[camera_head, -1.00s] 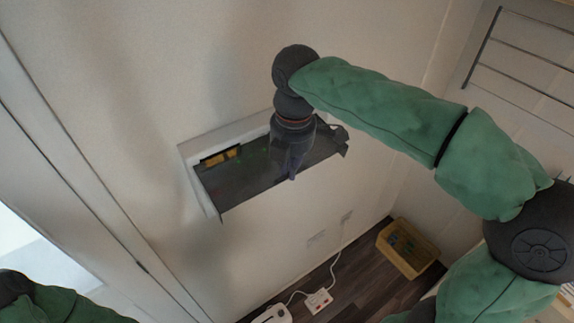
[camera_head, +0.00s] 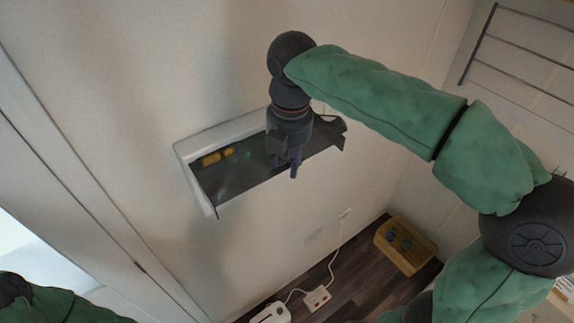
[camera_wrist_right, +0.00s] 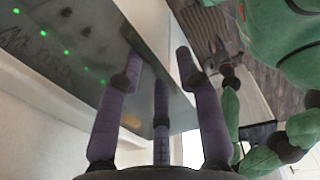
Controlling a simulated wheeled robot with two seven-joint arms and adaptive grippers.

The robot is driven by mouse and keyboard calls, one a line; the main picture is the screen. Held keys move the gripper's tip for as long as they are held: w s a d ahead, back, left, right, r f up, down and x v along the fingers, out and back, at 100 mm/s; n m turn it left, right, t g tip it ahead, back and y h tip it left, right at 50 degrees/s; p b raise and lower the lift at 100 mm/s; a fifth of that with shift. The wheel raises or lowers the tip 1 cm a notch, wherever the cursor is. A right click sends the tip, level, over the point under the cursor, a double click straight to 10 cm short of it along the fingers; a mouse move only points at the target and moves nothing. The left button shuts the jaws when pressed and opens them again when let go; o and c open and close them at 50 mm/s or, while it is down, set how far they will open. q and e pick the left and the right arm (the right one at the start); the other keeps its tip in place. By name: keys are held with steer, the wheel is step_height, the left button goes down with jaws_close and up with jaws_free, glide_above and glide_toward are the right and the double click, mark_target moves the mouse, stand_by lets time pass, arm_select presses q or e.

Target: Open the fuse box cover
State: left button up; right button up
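The fuse box has a white frame (camera_head: 182,150) on the wall, left of centre in the head view. Its dark, see-through cover (camera_head: 235,183) stands tilted out from the wall. Yellow parts (camera_head: 210,159) and small green lights show at the box. My right gripper (camera_head: 286,172) is at the cover's right half, its fingers pointing down and spread apart. In the right wrist view, the panel with green lights and lettering (camera_wrist_right: 85,45) lies close to the fingers; contact cannot be told. Nothing is held. My left gripper is not in view; only part of my left arm shows.
A yellow-brown basket (camera_head: 405,246) stands on the dark floor at lower right. A white power strip (camera_head: 317,298) with a cable lies below the box. A wall rack (camera_head: 520,45) is at upper right.

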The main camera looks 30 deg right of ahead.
step_height(320, 180, up, 10)
steer(key=s, duration=0.1)
steer(key=shift+s, duration=0.15)
stand_by(0.5)
